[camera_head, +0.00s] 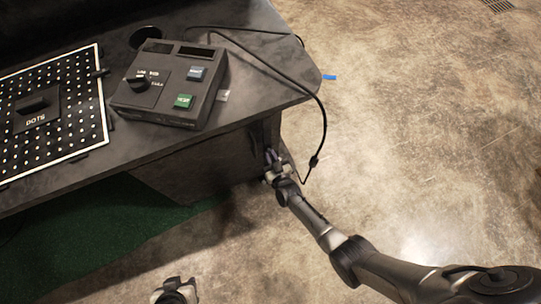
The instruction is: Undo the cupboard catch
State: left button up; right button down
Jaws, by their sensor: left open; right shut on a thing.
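The cupboard (195,170) is a dark box under the right part of the desk. My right gripper (270,157) reaches in from the lower right to the cupboard's right end, just under the desk edge. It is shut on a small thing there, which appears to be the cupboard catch. The catch is too small and too covered by the fingers to make out, and I cannot tell whether it is fastened or undone. My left gripper (174,291) is open and empty at the bottom edge, well apart from the cupboard and only partly in view.
On the dark desk (270,75) stands a console box (170,82) with a knob, a blue button and a green button. A perforated LED board (75,90) lies to its left. A black cable (322,120) hangs beside my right gripper. The concrete floor to the right is clear.

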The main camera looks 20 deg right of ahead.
jog(key=shift+r, duration=0.1)
dwell(0.5)
jog(key=c, duration=1.1)
grip_release()
jog(key=shift+c, duration=0.2)
jog(key=s+p, duration=0.5)
jog(key=s, duration=0.9)
jog(key=shift+d+p, duration=0.15)
jog(key=shift+p, duration=0.15)
jog(key=shift+w, duration=0.1)
